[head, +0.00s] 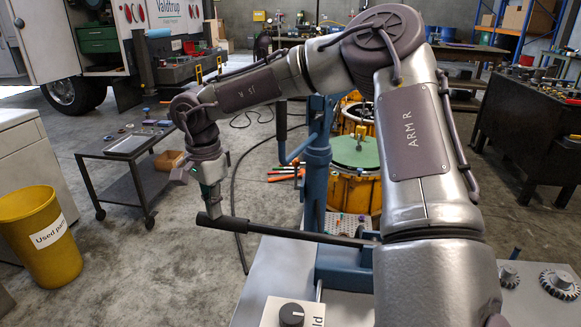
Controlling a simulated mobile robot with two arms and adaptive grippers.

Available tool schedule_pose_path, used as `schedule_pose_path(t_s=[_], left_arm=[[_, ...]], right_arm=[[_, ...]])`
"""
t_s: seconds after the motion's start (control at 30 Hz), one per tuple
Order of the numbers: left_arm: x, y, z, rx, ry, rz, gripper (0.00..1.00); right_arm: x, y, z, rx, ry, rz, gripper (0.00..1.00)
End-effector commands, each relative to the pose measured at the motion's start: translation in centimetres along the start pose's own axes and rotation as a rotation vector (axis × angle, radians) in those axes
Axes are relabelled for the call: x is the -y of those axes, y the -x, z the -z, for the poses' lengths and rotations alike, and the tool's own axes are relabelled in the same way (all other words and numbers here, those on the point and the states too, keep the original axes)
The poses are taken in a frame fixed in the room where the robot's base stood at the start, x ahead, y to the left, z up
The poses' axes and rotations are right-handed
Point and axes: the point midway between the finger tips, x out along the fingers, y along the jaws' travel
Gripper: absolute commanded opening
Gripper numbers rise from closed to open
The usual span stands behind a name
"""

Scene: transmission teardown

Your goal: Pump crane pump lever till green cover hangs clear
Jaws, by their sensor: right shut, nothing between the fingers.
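The blue crane (318,160) stands at the centre, partly behind my right arm. Its dark pump lever (290,232) reaches out to the left, nearly level, with a thicker end at the left. My right gripper (212,205) points down at that thick end. It is shut with nothing held; whether it touches the lever I cannot tell. The green cover (355,152) lies flat at the top of a yellow housing (350,190), with a hook-like part above it. My arm hides their right side, and a gap beneath the cover cannot be made out. My left gripper is out of view.
A grey cart (125,150) with trays and a yellow used-parts bin (40,235) stand at left. A dark workbench (530,115) is at right. A pale surface with a black knob (291,314) and gears (560,283) is in front.

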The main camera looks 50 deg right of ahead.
Motion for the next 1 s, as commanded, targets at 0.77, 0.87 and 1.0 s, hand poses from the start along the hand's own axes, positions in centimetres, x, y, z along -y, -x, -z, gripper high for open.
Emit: schedule_pose_path(t_s=[0.77, 0.87, 1.0], left_arm=[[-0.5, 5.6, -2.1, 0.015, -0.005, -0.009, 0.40], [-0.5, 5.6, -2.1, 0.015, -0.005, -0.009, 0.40], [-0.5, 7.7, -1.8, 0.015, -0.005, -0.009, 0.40]], right_arm=[[-2.2, 9.7, 1.2, 0.002, 0.000, -0.001, 0.00], [-2.2, 9.8, 1.3, 0.002, 0.000, 0.000, 0.00], [-3.1, 12.8, 1.8, 0.003, 0.001, 0.005, 0.00]])
